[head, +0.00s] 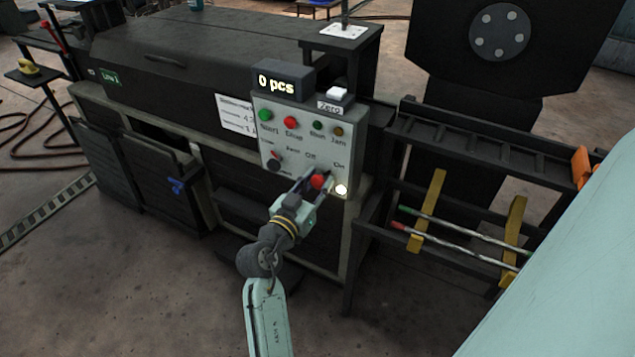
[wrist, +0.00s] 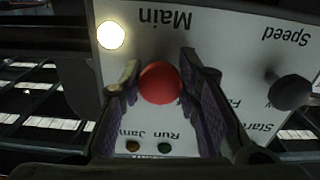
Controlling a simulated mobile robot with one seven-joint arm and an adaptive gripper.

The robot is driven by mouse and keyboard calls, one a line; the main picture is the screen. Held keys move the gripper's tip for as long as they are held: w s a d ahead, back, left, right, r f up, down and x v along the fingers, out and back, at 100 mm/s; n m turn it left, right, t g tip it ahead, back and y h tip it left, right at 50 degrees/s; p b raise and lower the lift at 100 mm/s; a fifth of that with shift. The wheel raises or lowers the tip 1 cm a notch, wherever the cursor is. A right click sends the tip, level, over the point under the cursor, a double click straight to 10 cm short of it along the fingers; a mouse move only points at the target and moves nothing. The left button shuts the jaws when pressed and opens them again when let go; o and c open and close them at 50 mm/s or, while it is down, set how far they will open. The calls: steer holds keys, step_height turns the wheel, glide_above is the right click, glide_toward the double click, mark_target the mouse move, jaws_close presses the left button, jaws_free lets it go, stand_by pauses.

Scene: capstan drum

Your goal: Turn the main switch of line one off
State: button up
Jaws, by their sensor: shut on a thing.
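The grey control panel (head: 283,131) is fixed to the front of the black machine marked "Line 1". The red main switch knob (head: 317,181) is at its lower right, under the "Off" and "On" marks. My gripper (head: 320,184) is at that knob, its fingers either side of it. In the wrist view, the red knob (wrist: 160,83) sits between the two fingers of my gripper (wrist: 160,88), below the inverted word "Main". My gripper is shut on the knob. A round lamp (head: 341,190) beside it glows white; it also shows in the wrist view (wrist: 111,35).
The panel also bears a green button (head: 266,115), a red button (head: 290,121) and a dark speed knob (head: 274,165). A display (head: 284,79) reading "0 pcs" and a white Zero button (head: 337,94) sit on top. A rack with rods (head: 460,236) stands to the right.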

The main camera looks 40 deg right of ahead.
steer(key=n+p, duration=0.1)
steer(key=n, duration=0.4)
steer(key=shift+r, duration=0.15)
steer(key=n+p, duration=0.2)
steer(key=n, duration=0.2)
steer(key=shift+r, duration=0.1)
steer(key=n+p, duration=0.3)
steer(key=n, duration=0.2)
steer(key=shift+n, duration=0.3)
steer(key=shift+n+p, duration=0.9)
steer(key=shift+n, duration=0.3)
steer(key=o, duration=1.2)
steer(key=shift+d, duration=0.1)
steer(key=shift+c, duration=0.2)
steer(key=shift+s, duration=0.1)
